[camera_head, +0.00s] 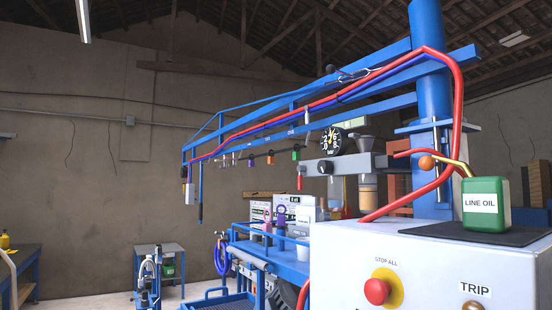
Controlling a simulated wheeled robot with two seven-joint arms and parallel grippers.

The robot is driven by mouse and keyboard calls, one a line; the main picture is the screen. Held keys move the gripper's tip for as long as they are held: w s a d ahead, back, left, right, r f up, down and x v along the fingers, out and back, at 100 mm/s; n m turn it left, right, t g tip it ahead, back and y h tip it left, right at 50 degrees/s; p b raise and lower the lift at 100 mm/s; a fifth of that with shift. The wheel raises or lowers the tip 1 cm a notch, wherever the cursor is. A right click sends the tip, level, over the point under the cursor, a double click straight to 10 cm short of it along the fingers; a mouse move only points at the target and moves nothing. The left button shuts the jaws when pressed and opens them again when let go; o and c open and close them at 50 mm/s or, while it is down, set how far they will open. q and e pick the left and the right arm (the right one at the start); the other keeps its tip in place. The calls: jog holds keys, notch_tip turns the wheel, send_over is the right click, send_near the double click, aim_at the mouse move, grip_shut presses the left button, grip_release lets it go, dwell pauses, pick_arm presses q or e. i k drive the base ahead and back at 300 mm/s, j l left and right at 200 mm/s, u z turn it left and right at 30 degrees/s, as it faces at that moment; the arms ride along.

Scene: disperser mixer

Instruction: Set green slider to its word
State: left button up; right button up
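Several small coloured pieces hang in a row from a thin rail under the blue overhead boom (330,105), among them an orange one (270,158) and a purple one (295,154). Small pale marks on the boom's side are too small to read as words. I see neither of my grippers.
A pale control box with a red STOP ALL button (377,291) and a TRIP label fills the lower right. A green LINE OIL can (485,205) stands on it. A round gauge (329,141) sits below the boom. A blue bench (285,262) stands behind.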

aim_at(296, 155)
jog(key=i+j, duration=0.4)
jog(key=j, duration=0.2)
jog(key=i+j+u, duration=0.15)
jog(key=i+j, duration=0.25)
jog(key=j, duration=0.25)
jog(key=i+j, duration=0.4)
jog(key=j, duration=0.2)
